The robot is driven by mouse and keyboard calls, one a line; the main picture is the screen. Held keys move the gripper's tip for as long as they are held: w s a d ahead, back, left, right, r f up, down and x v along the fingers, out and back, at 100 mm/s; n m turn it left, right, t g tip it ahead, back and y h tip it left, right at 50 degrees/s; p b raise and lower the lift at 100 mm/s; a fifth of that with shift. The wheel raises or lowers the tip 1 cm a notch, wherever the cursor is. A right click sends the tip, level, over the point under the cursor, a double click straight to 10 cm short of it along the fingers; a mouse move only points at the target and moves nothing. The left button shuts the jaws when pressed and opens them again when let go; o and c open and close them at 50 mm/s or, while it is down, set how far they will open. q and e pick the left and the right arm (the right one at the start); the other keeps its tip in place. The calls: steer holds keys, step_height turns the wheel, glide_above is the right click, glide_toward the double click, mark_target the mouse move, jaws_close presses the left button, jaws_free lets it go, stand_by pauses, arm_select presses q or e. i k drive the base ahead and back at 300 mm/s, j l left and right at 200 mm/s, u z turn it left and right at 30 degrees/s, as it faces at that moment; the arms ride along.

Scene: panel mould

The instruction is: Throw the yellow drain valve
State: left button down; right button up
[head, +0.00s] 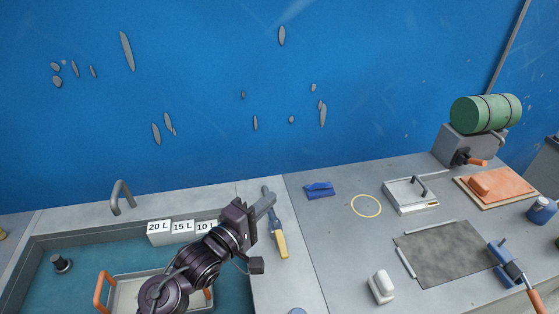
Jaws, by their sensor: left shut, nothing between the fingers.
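The yellow drain valve (280,245) lies on the grey counter right of the basin, its yellow handle pointing toward the front and its grey part further back. My left gripper (269,201) is shut and empty. In the picture its fingertips overlap the grey part of the valve, with the yellow handle just below and to the right. I cannot tell whether they touch. My left arm hides part of the basin. My right gripper is not in view.
The water-filled basin (100,250) holds a tray with orange handles (102,290) and litre labels (182,227). A faucet (122,196) stands behind it. Rightward are a blue clip (319,190), yellow ring (366,206), scale (410,197) and green cylinder (485,113). A blue wall rises behind.

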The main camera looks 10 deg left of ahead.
mark_target(281, 243)
steer(key=k+l, duration=0.15)
steer(key=k, duration=0.35)
steer(key=k+l, duration=0.15)
steer(key=k, duration=0.35)
